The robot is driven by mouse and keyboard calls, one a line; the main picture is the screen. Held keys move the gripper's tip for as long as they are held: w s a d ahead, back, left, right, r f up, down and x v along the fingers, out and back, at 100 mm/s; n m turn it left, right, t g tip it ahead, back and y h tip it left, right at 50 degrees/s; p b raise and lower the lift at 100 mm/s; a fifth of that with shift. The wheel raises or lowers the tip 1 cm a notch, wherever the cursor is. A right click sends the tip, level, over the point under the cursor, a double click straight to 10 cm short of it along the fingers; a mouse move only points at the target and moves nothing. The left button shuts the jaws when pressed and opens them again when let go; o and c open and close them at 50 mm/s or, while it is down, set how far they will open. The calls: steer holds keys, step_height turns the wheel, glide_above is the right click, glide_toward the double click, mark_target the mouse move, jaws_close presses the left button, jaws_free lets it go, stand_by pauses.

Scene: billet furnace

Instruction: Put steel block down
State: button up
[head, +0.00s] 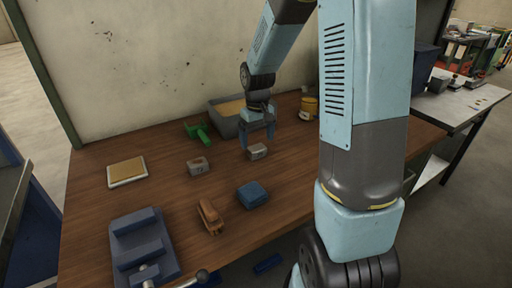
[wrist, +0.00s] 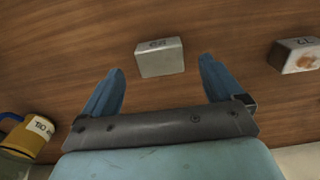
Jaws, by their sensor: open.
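A grey steel block (head: 257,152) lies on the wooden bench just below my gripper (head: 259,143). In the wrist view this block (wrist: 160,57) bears a dark marking and sits between and a little beyond the fingertips. My gripper (wrist: 161,66) is open, its two blue fingers apart with visible gaps either side of the block. A second grey block (head: 198,166) lies on the bench to the left; it also shows at the right edge of the wrist view (wrist: 297,56), with a marking and a rusty patch.
Behind my gripper stands a grey bin (head: 226,124) with tan contents, a green item (head: 196,132) and a yellow container (head: 308,107). In front lie a blue block-like item (head: 252,194), a brown item (head: 210,216) and a blue vise (head: 142,246). A pale-framed tan pad (head: 127,171) lies left.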

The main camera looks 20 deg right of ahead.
mark_target(257, 148)
steer(key=s+r+m+t, duration=0.1)
steer(key=s+r+t, duration=0.1)
steer(key=s+r, duration=0.55)
steer(key=s+r+t, duration=0.1)
steer(key=s+r, duration=0.4)
steer(key=r, duration=0.6)
steer(key=s+r+m+t, duration=0.1)
steer(key=s+r+t, duration=0.1)
steer(key=s, duration=0.9)
steer(key=shift+a+r+t, duration=0.25)
steer(key=shift+r+t, duration=0.05)
steer(key=shift+r, duration=0.15)
